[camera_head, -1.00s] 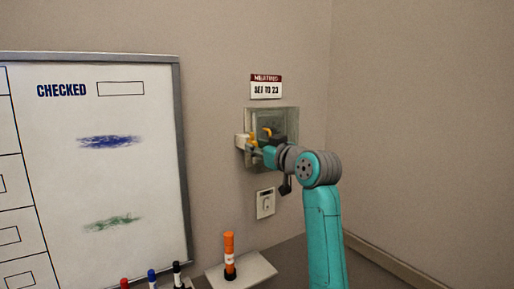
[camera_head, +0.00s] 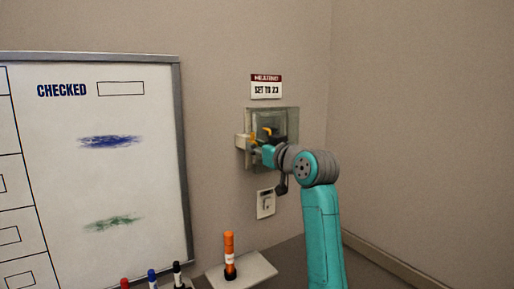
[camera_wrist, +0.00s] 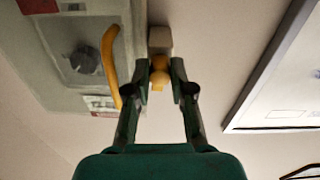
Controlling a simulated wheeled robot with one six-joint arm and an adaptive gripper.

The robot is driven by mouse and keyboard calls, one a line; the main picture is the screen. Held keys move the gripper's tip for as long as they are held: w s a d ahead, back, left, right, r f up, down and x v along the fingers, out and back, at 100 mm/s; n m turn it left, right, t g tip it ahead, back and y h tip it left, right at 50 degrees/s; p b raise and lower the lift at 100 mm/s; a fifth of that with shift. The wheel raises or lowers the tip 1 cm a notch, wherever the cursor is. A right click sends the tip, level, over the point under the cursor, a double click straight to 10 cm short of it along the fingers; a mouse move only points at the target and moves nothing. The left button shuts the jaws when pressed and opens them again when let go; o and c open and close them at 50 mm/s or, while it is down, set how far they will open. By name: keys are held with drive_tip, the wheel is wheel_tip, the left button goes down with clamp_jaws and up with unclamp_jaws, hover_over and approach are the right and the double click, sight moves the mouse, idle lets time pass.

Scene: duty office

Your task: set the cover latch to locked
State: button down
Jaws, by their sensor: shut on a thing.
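The clear cover (camera_head: 289,114) is on the wall over a thermostat-like unit and looks closed. In the wrist view the cover (camera_wrist: 52,52) is at the left, with a curved yellow handle (camera_wrist: 109,55). The yellow cover latch (camera_wrist: 159,76) sits beside the cover at a pale block (camera_wrist: 159,38). My gripper (camera_wrist: 161,68) is shut on the latch, one finger on each side. In the head view my gripper (camera_head: 255,149) is at the left edge of the cover and largely hides the latch. I cannot read the latch's setting.
A whiteboard (camera_head: 120,170) is at the left. The wall at the right is bare.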

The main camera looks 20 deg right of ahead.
drive_tip(key=shift+m, duration=8.4)
drive_tip(key=c, duration=1.3)
unclamp_jaws()
